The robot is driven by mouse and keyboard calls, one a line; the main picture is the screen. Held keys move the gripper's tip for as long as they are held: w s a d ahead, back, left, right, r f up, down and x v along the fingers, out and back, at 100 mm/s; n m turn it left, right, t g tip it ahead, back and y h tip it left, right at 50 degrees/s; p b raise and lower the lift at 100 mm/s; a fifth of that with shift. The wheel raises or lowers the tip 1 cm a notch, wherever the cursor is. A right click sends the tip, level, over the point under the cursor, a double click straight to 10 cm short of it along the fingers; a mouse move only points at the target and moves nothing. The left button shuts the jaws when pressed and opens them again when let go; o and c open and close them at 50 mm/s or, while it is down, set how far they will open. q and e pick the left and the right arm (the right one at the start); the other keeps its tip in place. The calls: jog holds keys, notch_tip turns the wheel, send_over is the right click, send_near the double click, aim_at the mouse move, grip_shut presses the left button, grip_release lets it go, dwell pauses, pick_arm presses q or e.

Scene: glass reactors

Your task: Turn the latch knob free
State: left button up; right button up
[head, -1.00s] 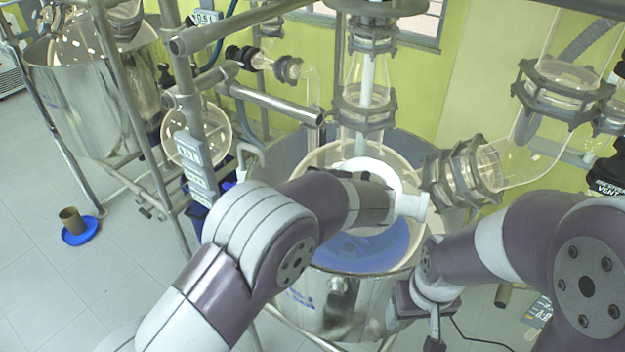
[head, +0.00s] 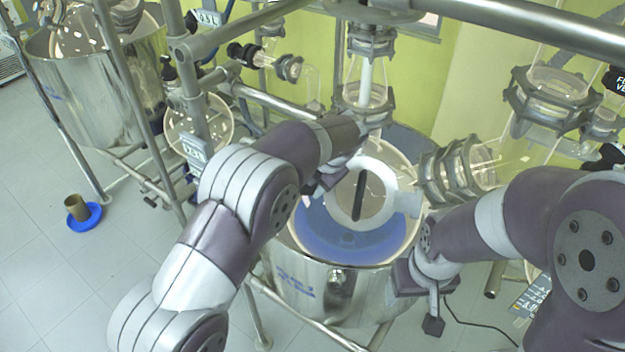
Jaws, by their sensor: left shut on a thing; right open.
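A round white hatch ring (head: 337,204) sits on top of the glass-topped reactor vessel (head: 300,290), with a dark upright bar showing in its middle. A white block (head: 408,203) stands at the ring's right side. My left gripper (head: 318,188) is at the ring's left edge, partly covered by my own forearm. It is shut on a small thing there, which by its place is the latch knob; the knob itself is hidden. My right gripper (head: 433,318) hangs open and empty at the vessel's right side, below the rim.
Blue liquid (head: 350,243) fills the vessel's lower part. A glass elbow with a grey clamp (head: 455,172) is close right of the hatch. A glass column (head: 365,95) rises behind it. Steel frame pipes (head: 275,100) stand left. A blue dish (head: 86,218) with a brown cup lies on the floor.

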pick_arm(q)
jog(key=shift+w+a+r+n+g+h, duration=0.15)
jog(key=shift+n+g+h, duration=0.4)
jog(key=shift+n, duration=0.25)
jog(key=o, duration=1)
jog(key=shift+o, duration=0.2)
jog(key=shift+a, duration=0.1)
